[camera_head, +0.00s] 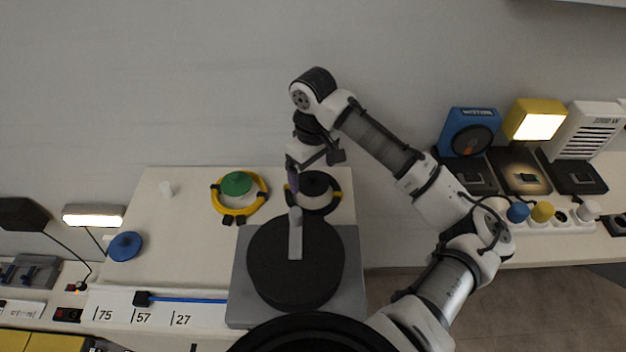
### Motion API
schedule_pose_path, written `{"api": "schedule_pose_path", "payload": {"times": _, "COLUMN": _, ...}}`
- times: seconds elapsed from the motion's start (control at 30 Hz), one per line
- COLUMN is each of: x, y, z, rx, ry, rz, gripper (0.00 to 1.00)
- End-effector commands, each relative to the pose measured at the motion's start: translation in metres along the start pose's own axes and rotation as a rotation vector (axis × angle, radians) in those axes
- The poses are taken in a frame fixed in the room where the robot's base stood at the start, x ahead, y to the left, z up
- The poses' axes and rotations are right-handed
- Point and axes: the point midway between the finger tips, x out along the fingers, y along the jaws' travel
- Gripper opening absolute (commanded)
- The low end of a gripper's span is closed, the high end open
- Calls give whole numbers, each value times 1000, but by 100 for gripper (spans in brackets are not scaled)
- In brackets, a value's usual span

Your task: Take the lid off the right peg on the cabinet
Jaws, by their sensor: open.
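On the cream cabinet top (185,225), a dark round lid (318,184) sits at the right, with a yellow and black ring (335,199) around it. The peg under this lid is hidden. My gripper (314,168) is open just above and behind the dark lid, pointing down and covering part of it; I cannot tell whether it touches. A green lid (236,183) sits to the left inside another yellow ring (217,205). A blue lid (125,246) lies near the cabinet's left edge.
A lit lamp (94,215) stands left. A blue device (467,131), a yellow lamp (535,119) and a white heater (585,130) stand right. The cabinet's middle left is clear.

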Motion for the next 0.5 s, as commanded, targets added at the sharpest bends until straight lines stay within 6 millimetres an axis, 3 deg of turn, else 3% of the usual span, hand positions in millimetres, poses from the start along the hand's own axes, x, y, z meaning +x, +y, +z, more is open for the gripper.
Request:
{"api": "schedule_pose_path", "payload": {"times": 0.2, "x": 22, "y": 0, "z": 0, "rx": 1, "ry": 1, "rz": 0, "gripper": 93}}
{"api": "schedule_pose_path", "payload": {"times": 0.43, "x": 24, "y": 0, "z": 0, "rx": 0, "ry": 1, "rz": 0, "gripper": 93}}
{"api": "schedule_pose_path", "payload": {"times": 0.5, "x": 24, "y": 0, "z": 0, "rx": 0, "ry": 2, "rz": 0, "gripper": 84}}
